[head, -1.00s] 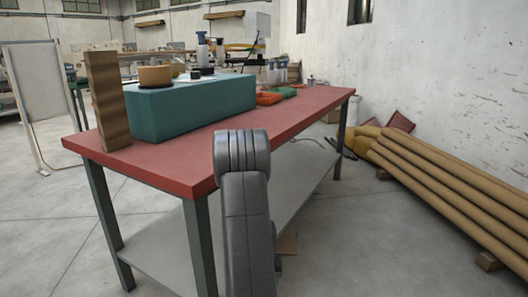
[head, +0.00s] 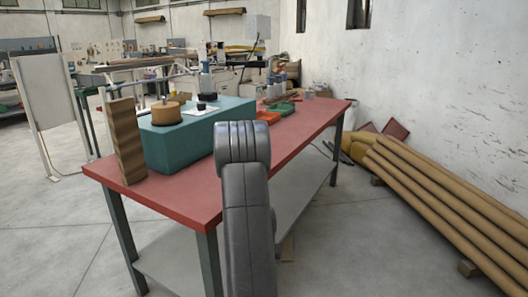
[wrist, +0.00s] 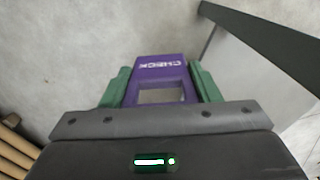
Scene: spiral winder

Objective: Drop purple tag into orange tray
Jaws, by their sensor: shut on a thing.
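My gripper (wrist: 162,88) is shut on the purple tag (wrist: 158,68) in the wrist view. The tag has white lettering and a rectangular opening, and sits between the two green fingers. Concrete floor lies behind it there. The orange tray (head: 267,117) sits on the red table in the head view, beyond my arm and right of the teal block. It looks small and far off, and its inside is hard to make out. My gripper and the tag do not show in the head view.
The red table (head: 200,195) stands ahead. It bears a teal block (head: 190,150), an upright wooden piece (head: 126,140) and a green tray (head: 281,110). Floor at front left is clear.

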